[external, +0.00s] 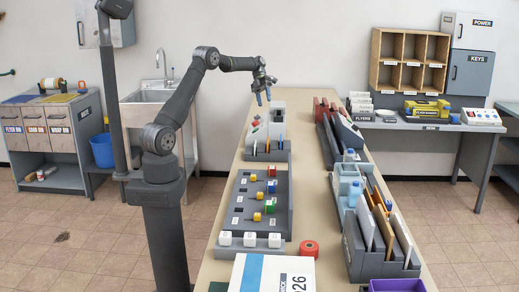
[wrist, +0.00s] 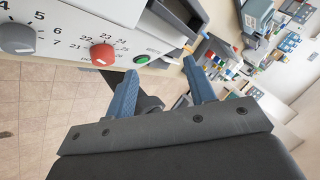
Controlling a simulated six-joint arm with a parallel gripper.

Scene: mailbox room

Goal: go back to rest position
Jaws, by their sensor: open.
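My gripper (external: 264,97) is raised over the far end of the long table (external: 226,225) in the external view. In the wrist view, my gripper (wrist: 160,85) shows two blue fingers spread apart and empty. Close by there is a panel (wrist: 75,22) with a grey knob (wrist: 17,37), a red knob (wrist: 103,54) and a green button (wrist: 141,59). The fingertips appear near the panel's edge; I cannot tell the exact gap.
A sink (external: 153,95) is behind my arm. Open air lies above the table.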

